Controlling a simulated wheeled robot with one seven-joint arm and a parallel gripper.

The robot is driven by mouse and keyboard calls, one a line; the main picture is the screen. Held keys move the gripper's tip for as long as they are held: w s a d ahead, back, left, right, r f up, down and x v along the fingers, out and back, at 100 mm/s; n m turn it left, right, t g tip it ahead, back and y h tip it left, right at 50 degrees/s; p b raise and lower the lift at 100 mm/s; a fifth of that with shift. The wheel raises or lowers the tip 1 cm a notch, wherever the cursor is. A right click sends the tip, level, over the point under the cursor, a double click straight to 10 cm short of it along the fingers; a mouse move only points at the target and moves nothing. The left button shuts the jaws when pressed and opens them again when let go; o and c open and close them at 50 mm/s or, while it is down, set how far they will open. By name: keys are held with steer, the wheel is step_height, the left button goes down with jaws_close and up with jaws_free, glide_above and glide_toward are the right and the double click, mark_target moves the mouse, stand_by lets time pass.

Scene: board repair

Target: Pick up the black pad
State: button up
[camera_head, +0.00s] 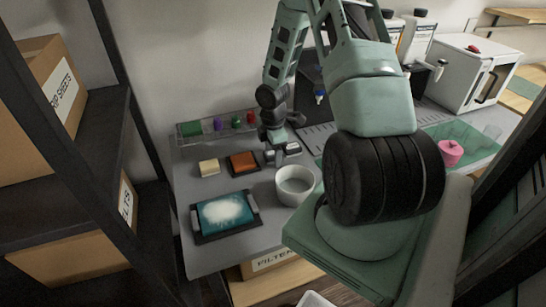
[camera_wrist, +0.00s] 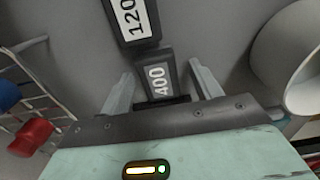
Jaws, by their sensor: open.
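My gripper (camera_head: 283,152) is open and points down over the grey worktop, left of the middle in the head view. In the wrist view, a black pad labelled 400 (camera_wrist: 158,78) lies between the two fingers of my gripper (camera_wrist: 160,70), with a gap on each side. Its near end is hidden by the gripper body. A second dark pad labelled 120 (camera_wrist: 132,22) lies just beyond it, close to or touching it. In the head view the pads are mostly hidden by my gripper.
A white bowl (camera_head: 295,186) stands close to my gripper. An orange-brown block (camera_head: 244,162) and a cream block (camera_head: 209,167) lie to the left. A rack (camera_head: 185,142) with coloured items stands behind. A dark tray (camera_head: 228,235) with a blue, white-covered piece lies in front.

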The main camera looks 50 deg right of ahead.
mark_target(273, 152)
steer(key=c, duration=1)
steer(key=shift+c, duration=0.2)
step_height(273, 152, up, 10)
steer(key=p, duration=0.1)
steer(key=o, duration=0.4)
steer(key=c, duration=0.3)
